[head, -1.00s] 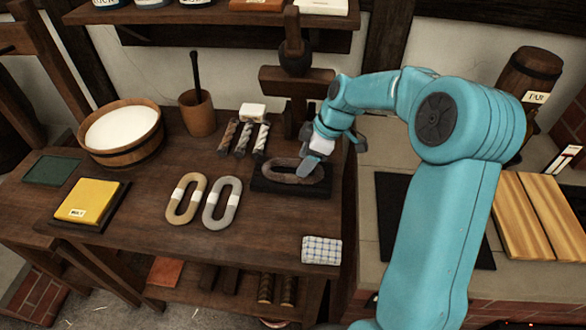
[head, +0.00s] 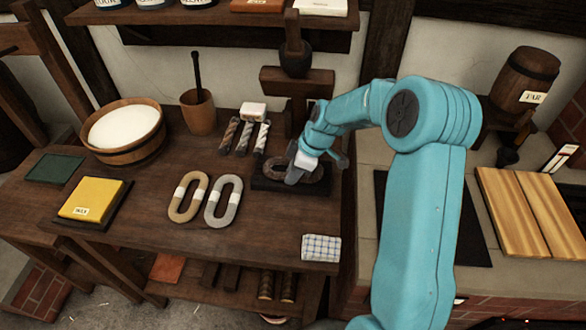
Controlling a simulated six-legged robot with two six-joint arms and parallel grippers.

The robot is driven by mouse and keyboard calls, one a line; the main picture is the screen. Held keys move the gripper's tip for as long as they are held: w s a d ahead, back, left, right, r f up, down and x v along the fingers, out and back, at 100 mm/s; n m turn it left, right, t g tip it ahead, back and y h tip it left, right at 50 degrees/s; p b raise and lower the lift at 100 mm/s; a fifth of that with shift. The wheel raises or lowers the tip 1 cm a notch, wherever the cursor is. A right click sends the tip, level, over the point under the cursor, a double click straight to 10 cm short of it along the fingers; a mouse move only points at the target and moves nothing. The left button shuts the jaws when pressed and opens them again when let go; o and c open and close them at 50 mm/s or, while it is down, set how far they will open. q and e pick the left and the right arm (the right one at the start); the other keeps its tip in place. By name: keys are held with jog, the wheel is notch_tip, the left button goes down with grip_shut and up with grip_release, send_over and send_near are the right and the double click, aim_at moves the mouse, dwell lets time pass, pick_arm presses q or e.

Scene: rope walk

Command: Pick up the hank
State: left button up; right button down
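A dark brown oval hank (head: 273,167) lies on a black flat tray (head: 262,184) near the right end of the wooden bench. My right gripper (head: 318,169) is right over the hank's right part and hides much of it. Its two fingers look spread apart, one over the hank's middle and one past its right end. I cannot tell whether they touch it. A tan hank (head: 175,208) and a grey hank (head: 211,211), each with a white band, lie on the bench to the left. My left gripper is not in view.
A tub (head: 127,155) and a yellow block (head: 92,198) are left. A checked cloth (head: 321,248) lies at the front right edge.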

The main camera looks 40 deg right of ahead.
jog(key=shift+r, duration=0.1)
notch_tip(320, 180, up, 10)
jog(key=shift+b, duration=0.4)
dwell(0.7)
